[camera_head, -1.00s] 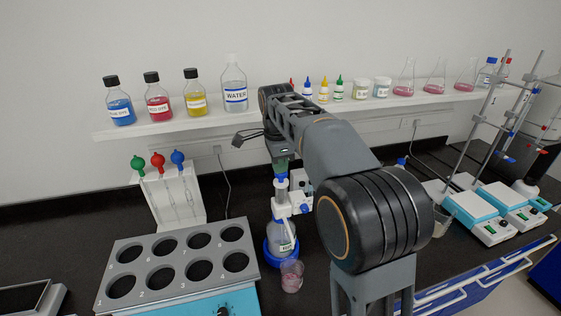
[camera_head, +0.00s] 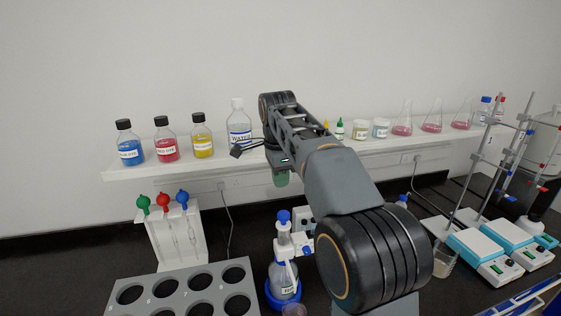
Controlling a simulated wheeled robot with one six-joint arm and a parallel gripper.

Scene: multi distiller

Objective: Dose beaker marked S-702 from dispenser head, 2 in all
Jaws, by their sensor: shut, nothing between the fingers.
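The bottle-top dispenser (camera_head: 285,268) is a clear bottle with a white head and blue knob, standing in a blue ring base on the black bench. A small clear beaker (camera_head: 293,310) stands just in front of it, mostly cut off by the bottom edge. No S-702 mark is readable on it. My gripper (camera_head: 281,183) is shut and empty, above the dispenser's blue knob and apart from it.
A grey block with numbered holes (camera_head: 190,290) lies front left, with a pipette stand (camera_head: 172,230) behind it. A wall shelf (camera_head: 130,172) holds dye bottles, a water bottle and flasks. Stirrer hotplates (camera_head: 485,255) and metal stands are at right.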

